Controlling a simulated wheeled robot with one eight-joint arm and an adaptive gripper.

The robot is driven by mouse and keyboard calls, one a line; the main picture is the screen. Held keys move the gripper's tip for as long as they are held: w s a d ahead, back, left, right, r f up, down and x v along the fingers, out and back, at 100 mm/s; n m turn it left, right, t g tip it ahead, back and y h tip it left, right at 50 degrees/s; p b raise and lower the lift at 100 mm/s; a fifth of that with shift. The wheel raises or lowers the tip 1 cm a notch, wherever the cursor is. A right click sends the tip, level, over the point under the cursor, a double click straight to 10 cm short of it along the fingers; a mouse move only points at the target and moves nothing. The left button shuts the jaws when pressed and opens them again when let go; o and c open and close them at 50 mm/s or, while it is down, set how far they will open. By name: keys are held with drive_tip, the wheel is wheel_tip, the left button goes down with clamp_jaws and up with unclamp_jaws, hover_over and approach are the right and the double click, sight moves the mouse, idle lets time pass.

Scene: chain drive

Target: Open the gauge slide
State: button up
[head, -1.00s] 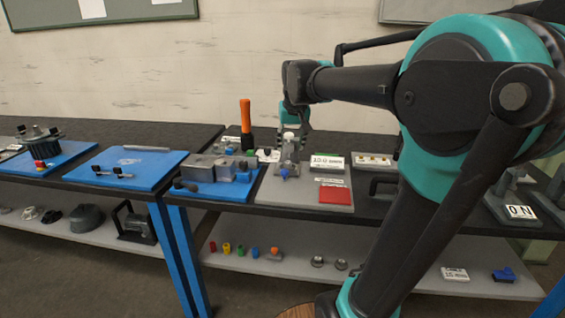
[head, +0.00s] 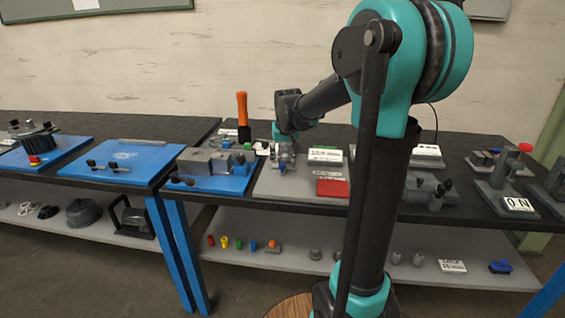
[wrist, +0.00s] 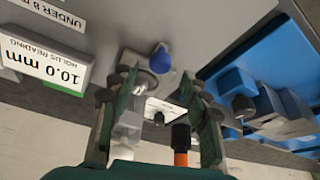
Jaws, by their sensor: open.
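The gauge stands on a light grey plate (head: 268,186) on the bench, with a blue knob (head: 282,168) at its front. In the wrist view the blue knob (wrist: 161,60) and a round metal part show just beyond my fingertips. My gripper (wrist: 158,84) is open, its two dark green fingers apart with nothing clearly held between them. In the head view my gripper (head: 284,147) is at the gauge and hides much of its upper part. I cannot tell whether the fingers touch the gauge.
A white "10.0 mm" sign (wrist: 40,62) and a red block (head: 332,188) are on the plate beside the gauge. A blue fixture with grey blocks (head: 232,186) stands to the left. An orange-handled tool (head: 242,108) stands upright behind. My arm hides part of the bench.

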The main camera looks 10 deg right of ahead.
sight(282, 163)
drive_tip(key=shift+x, duration=1.55)
clamp_jaws()
